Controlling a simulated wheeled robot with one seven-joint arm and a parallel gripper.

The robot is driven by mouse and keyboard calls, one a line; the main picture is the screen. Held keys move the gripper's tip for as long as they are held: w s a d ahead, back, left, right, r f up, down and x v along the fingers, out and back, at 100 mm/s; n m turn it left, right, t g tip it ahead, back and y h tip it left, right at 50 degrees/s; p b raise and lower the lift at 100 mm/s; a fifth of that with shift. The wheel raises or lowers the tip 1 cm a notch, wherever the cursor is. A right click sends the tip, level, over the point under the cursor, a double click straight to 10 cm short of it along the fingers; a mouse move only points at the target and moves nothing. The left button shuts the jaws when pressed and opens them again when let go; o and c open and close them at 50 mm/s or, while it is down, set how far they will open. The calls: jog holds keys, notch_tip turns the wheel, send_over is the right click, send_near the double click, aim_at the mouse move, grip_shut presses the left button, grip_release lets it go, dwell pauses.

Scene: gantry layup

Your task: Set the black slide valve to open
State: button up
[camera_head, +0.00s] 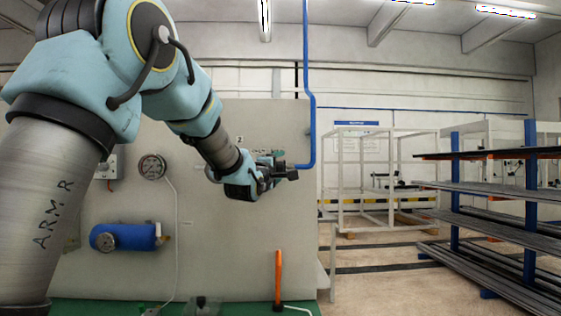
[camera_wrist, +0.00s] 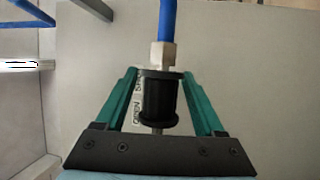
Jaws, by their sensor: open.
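The black slide valve (camera_wrist: 158,98) is a dark ribbed sleeve in the middle of the wrist view. A metal hex fitting (camera_wrist: 163,55) and a blue pipe (camera_wrist: 167,18) lead up from it there. A white label (camera_wrist: 138,110) beside it reads OPEN and, farther up, the start of a second word; the left finger and sleeve partly cover it. My gripper (camera_wrist: 158,74) is open, with one green finger on each side of the sleeve; small gaps show. In the head view my gripper (camera_head: 280,173) is by the panel's right edge, largely hiding the valve.
An orange upright handle (camera_head: 278,275) stands below my gripper. A white frame (camera_head: 375,170) and a rack of long bars (camera_head: 500,195) stand to the right, with open floor between.

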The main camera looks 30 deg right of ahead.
jog(key=shift+w+d, duration=0.4)
grip_shut()
dwell(0.4)
dwell(0.9)
